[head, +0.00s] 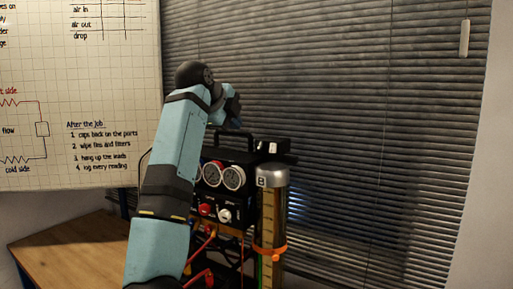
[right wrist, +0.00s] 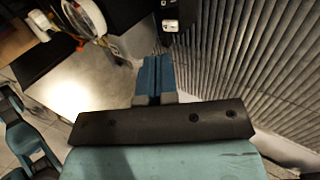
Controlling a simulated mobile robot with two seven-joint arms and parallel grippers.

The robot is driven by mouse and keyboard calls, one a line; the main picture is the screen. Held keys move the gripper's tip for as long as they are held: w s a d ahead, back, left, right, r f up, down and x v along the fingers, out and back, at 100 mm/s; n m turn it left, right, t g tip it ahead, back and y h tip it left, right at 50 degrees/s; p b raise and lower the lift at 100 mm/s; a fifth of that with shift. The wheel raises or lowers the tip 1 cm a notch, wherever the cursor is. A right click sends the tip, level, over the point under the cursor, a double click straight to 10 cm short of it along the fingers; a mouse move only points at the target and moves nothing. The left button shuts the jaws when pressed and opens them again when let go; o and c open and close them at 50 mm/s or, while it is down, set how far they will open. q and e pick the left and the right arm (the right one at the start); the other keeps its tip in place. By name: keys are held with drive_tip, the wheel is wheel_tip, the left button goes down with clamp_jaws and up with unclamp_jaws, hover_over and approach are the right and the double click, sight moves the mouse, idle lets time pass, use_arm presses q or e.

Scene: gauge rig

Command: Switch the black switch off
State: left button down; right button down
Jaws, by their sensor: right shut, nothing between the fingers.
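The black gauge rig (head: 238,158) stands on the table behind my right arm in the head view. It carries a row of round white dials (head: 233,177), with a red knob (head: 205,209) and a pale knob (head: 224,215) below. A small dark box with a white part (head: 273,146) is on top. I cannot tell which part is the black switch. My right gripper (head: 235,108) is above the rig, partly hidden by my own wrist. In the right wrist view its blue fingers (right wrist: 153,72) are together and empty, with small white fittings (right wrist: 169,24) beyond them.
A clear cylinder marked B (head: 270,215) with an orange ring stands at the rig's right front. Grey blinds (head: 360,120) hang close behind. A whiteboard (head: 75,90) is at the left, above a wooden table (head: 70,245) whose visible left part is clear.

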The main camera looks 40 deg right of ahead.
drive_tip(key=shift+d, duration=0.1)
drive_tip(key=p, duration=0.4)
approach(260, 149)
drive_tip(key=x, duration=0.6)
drive_tip(key=shift+d+f, duration=0.15)
drive_tip(key=shift+d, duration=0.1)
drive_tip(key=shift+w+d+f, duration=0.15)
drive_tip(key=shift+d+f, duration=0.15)
drive_tip(key=shift+f, duration=0.05)
drive_tip(key=shift+d, duration=0.1)
